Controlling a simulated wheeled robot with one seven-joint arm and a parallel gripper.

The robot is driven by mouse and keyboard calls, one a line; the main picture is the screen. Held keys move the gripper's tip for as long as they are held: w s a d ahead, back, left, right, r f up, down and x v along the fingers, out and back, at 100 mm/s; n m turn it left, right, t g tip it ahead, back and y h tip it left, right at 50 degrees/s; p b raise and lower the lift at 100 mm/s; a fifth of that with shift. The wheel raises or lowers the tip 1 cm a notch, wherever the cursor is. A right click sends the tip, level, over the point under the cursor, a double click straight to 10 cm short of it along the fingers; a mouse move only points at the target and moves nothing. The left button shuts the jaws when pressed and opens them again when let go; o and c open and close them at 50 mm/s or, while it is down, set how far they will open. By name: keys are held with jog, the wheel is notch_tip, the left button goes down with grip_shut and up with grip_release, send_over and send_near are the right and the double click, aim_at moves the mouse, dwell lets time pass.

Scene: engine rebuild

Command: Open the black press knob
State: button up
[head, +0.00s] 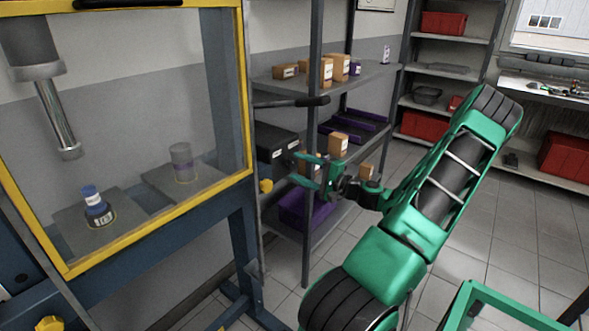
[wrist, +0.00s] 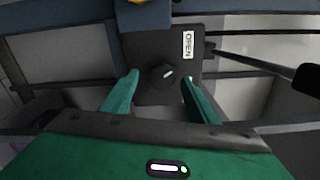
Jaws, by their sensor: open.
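The black press knob (wrist: 162,75) shows in the wrist view on the face of a dark valve box (wrist: 140,48) with a white "OPEN" label (wrist: 188,44). The same box (head: 272,141) is at the press's right side in the head view, where I cannot make out the knob clearly. My gripper (head: 293,167) is open in front of the box. In the wrist view its two green fingers (wrist: 160,79) stand on either side of the knob, with gaps visible. I cannot tell how deep the fingertips reach.
A black lever (head: 300,102) sticks out above the box. A yellow knob (head: 266,186) sits below it. Shelves (head: 365,75) with small boxes stand behind. Floor at right is clear.

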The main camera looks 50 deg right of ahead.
jog(key=s, duration=0.9)
jog(key=shift+d, duration=0.3)
jog(key=a+f+n+g+y, duration=0.25)
jog(key=a+n+g, duration=0.3)
jog(key=a, duration=0.35)
jog(key=a+f+n+g+y, duration=0.2)
jog(key=a+f+n+g, duration=0.3)
jog(key=a, duration=0.4)
jog(key=s+a+r+n+g+h, duration=0.1)
jog(key=s+a+r+g+h, duration=0.2)
jog(key=s+r, duration=0.4)
jog(key=s+a+r+n+g+h, duration=0.1)
jog(key=s+a+r+g+h, duration=0.2)
jog(key=s+r, duration=0.4)
jog(key=s+a+g, duration=0.1)
jog(key=s+a, duration=0.1)
jog(key=shift+s+r, duration=0.3)
jog(key=shift+n+g, duration=0.25)
jog(key=shift+w+f, duration=0.25)
jog(key=shift+w, duration=0.35)
